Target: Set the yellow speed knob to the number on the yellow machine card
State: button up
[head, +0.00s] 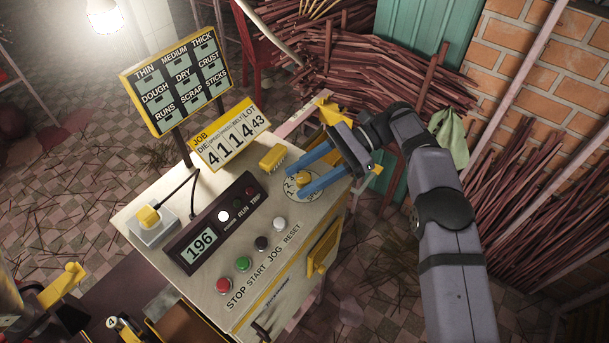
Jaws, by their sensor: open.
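The yellow speed knob (304,177) sits on a round white numbered dial (291,192) at the right of the machine's top panel. My gripper (299,182) comes from the right, with one blue finger on each side of the knob. The fingers are open; I cannot tell whether either touches the knob. They cover part of the dial, and the knob's setting cannot be read. The yellow machine card (205,158) stands behind the panel, headed JOB, DIE and LOT, with a row of digits that seems to read 4 1 1 4 43. Its middle headings are too small to read surely.
A display (200,246) reads 196. Red, green, black and white buttons (242,264) line the panel's front. A yellow brush-like block (272,158) lies near the dial. A yellow-framed sign board (177,80) stands behind. Bundled sticks (390,70) lie beyond my arm.

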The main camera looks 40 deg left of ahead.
notch_tip(320, 180, up, 10)
jog(key=shift+b, duration=0.75)
notch_tip(320, 180, up, 5)
jog(key=t+y, duration=0.1)
send_over(308, 176)
jog(key=w+d, duration=0.2)
jog(key=d+r+m+y, duration=0.1)
jog(key=d+r+m, duration=0.1)
jog(key=d+m, duration=0.15)
jog(key=f+m+y, duration=0.1)
jog(key=f, duration=0.2)
jog(key=s+f+m+t+y, duration=0.1)
jog(key=f, duration=0.3)
jog(key=f+m+b, duration=0.1)
jog(key=f, duration=0.2)
jog(key=shift+s+d+f+t+y, duration=0.3)
jog(key=shift+s+f+t+y, duration=0.05)
jog(key=shift+t+y, duration=0.05)
jog(key=f, duration=0.1)
jog(key=w+f+t, duration=0.1)
jog(key=f, duration=0.1)
jog(key=shift+w+a+t, duration=0.3)
jog(key=shift+a, duration=0.05)
jog(key=shift+w+f+n+t, duration=0.25)
jog(key=shift+w+f+t, duration=0.05)
jog(key=shift+w+t, duration=0.1)
jog(key=shift+a, duration=0.1)
